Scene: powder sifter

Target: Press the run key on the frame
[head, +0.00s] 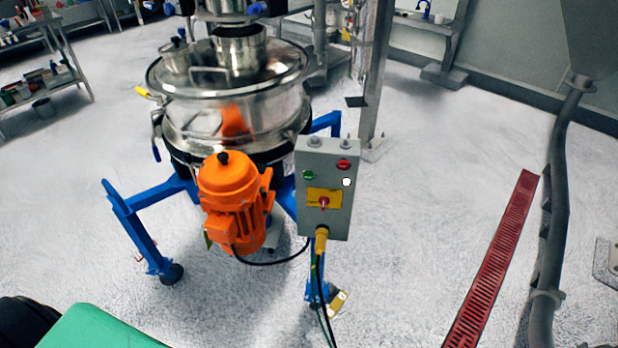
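A grey control box (312,222) is mounted on the blue frame (142,236) of the steel sifter (222,88). Its face has a green button (308,175) at upper left and a red button (343,164) at upper right. A white button (346,182) sits below the red one. A yellow plate (315,196) with a red rotary switch (323,202) is lower down. No lettering is legible, so I cannot tell by label which is the run key. Neither of my grippers is in view.
An orange motor (232,196) stands just left of the box. Cables hang from a yellow plug (321,240) under it. A steel post (376,85) rises behind. A red floor grate (497,255) and grey pipe (552,225) lie right. The floor between box and grate is clear.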

